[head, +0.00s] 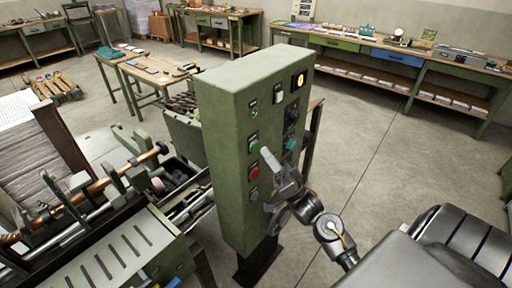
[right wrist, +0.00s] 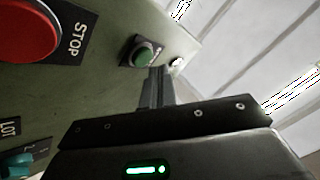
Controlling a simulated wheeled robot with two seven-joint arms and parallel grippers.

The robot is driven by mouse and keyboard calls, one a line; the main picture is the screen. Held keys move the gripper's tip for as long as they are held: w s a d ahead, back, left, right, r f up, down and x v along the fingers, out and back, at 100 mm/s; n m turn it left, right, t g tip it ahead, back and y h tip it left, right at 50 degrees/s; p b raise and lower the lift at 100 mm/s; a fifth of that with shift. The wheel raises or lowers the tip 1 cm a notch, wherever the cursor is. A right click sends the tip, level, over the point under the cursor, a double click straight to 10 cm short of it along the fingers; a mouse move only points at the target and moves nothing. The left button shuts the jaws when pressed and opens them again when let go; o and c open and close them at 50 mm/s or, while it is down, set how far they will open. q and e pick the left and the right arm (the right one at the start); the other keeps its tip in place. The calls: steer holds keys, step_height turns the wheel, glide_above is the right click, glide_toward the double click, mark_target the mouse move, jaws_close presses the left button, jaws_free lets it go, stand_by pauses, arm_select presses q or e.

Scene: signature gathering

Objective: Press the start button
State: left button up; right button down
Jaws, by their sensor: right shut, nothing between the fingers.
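The green control cabinet (head: 226,140) stands in the middle of the head view with buttons on its right-hand face. The green button (head: 254,147) sits above the red STOP button (head: 254,173). In the right wrist view the green button (right wrist: 143,55) has a dark label plate, its lettering mostly hidden, and the red STOP button (right wrist: 28,28) is at the upper left. My right gripper (head: 264,151) is shut and empty, its tips (right wrist: 158,71) right beside the green button. I cannot tell whether they touch it. My left gripper is out of view.
A teal knob (head: 290,144) is on the same panel, right of my gripper. A machine with copper-coloured shafts (head: 85,205) stands left of the cabinet. Workbenches (head: 390,55) line the back. The floor (head: 370,140) right of the cabinet is clear.

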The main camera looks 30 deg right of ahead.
steer(key=shift+w, duration=0.1)
stand_by(0.7)
steer(key=shift+w+a, duration=0.15)
steer(key=shift+w, duration=0.2)
steer(key=shift+w+a, duration=0.1)
steer(key=shift+w, duration=0.3)
stand_by(0.7)
steer(key=shift+s, duration=0.15)
steer(key=shift+s+d, duration=0.2)
steer(key=shift+s, duration=0.45)
steer(key=shift+s+p, duration=0.1)
steer(key=shift+p, duration=0.25)
steer(key=shift+s+d+p, duration=0.2)
steer(key=shift+s+d, duration=0.05)
steer(key=shift+s, duration=0.5)
steer(key=shift+s+d+p, duration=0.25)
steer(key=shift+s, duration=0.55)
steer(key=shift+s+d+p, duration=0.2)
steer(key=shift+s+d, duration=0.05)
steer(key=shift+s, duration=0.5)
